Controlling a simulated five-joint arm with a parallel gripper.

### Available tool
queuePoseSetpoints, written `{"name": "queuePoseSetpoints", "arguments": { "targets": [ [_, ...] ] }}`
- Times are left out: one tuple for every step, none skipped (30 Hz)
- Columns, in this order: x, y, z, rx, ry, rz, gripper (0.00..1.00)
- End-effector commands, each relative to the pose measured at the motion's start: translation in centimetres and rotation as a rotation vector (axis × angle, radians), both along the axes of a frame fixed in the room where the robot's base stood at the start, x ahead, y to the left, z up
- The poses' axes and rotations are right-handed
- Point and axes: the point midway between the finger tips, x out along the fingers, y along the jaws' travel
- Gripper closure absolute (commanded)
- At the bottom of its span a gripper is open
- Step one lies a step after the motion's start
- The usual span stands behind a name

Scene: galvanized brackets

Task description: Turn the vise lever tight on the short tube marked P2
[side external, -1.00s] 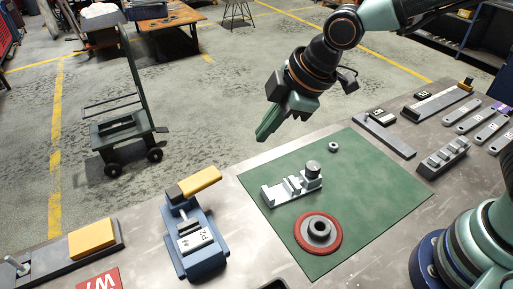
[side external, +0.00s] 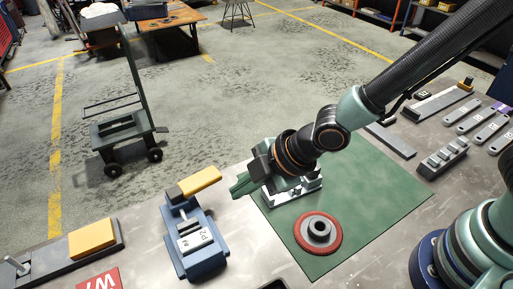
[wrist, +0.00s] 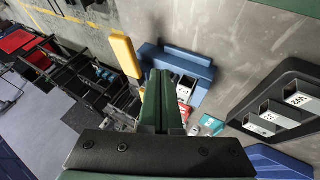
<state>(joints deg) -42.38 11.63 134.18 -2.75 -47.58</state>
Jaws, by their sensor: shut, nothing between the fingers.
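The blue vise (side external: 203,262) stands on the bench left of the green mat. A pale short tube with a P2 label (side external: 195,240) sits in it. The vise's yellow lever (side external: 200,181) points up and right from its far end.
A red ring with a grey hub (side external: 319,232) lies on the green mat (side external: 375,215). A metal fixture (side external: 300,190) is partly hidden behind my gripper. A yellow block (side external: 92,239) sits on a grey bar at left. Bare bench lies between that bar and the vise.

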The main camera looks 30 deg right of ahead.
Motion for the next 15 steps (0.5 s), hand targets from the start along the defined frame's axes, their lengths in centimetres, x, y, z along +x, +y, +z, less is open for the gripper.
{"name": "queuePoseSetpoints", "arguments": {
  "targets": [
    [0.2, 0.3, -0.6, -0.002, 0.003, 0.0, 1.0],
    [0.4, 0.4, -0.9, -0.002, 0.003, 0.0, 1.0],
    [0.6, 0.6, -1.3, -0.002, 0.004, 0.001, 1.0],
    [0.7, 0.8, -1.6, -0.002, 0.004, 0.001, 1.0],
    [0.9, 0.9, -1.9, -0.001, 0.003, 0.001, 1.0],
    [1.1, 1.2, -2.3, -0.001, 0.004, 0.001, 1.0],
    [1.3, 1.3, -2.6, -0.001, 0.003, 0.001, 1.0],
    [1.4, 1.5, -2.9, -0.001, 0.004, 0.001, 1.0],
    [1.6, 1.7, -3.3, -0.001, 0.004, 0.001, 1.0],
    [1.8, 1.8, -3.5, 0.0, 0.003, 0.001, 1.0],
    [2.3, 1.9, -3.5, 0.0, 0.0, -0.002, 1.0],
    [3.0, 2.0, -3.4, -0.003, -0.003, -0.007, 1.0],
    [3.4, 2.0, -3.4, -0.005, -0.004, -0.009, 1.0],
    [3.9, 2.0, -3.4, -0.007, -0.007, -0.011, 1.0],
    [4.3, 2.1, -3.4, -0.009, -0.007, -0.013, 1.0]
  ]
}}
